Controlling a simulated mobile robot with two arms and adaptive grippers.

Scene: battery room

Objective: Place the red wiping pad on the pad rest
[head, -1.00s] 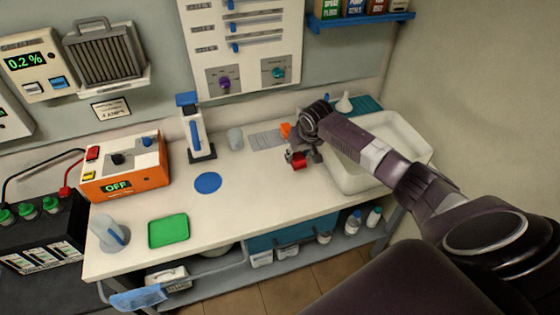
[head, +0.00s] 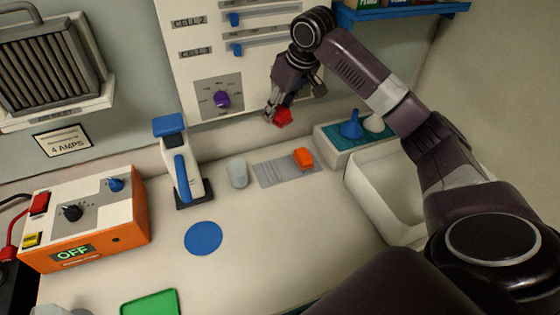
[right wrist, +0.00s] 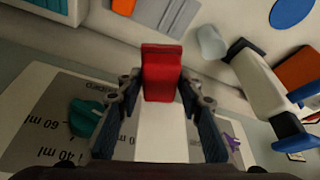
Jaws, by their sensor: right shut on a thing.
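The red wiping pad (head: 284,117) is held in my right gripper (head: 275,108), raised in front of the lower edge of the wall panel. In the right wrist view the red pad (right wrist: 162,75) stands between the two fingers (right wrist: 160,110). A grey ribbed plate (head: 272,173), which looks like the pad rest, lies flat on the bench below the gripper. An orange block (head: 303,158) sits on its right end; the ribbed left part is bare. The plate also shows at the top of the right wrist view (right wrist: 178,14). My left gripper is out of view.
A grey cup (head: 238,172) and a blue-and-white upright device (head: 183,165) stand left of the plate. A blue disc (head: 203,238) lies on the clear bench.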

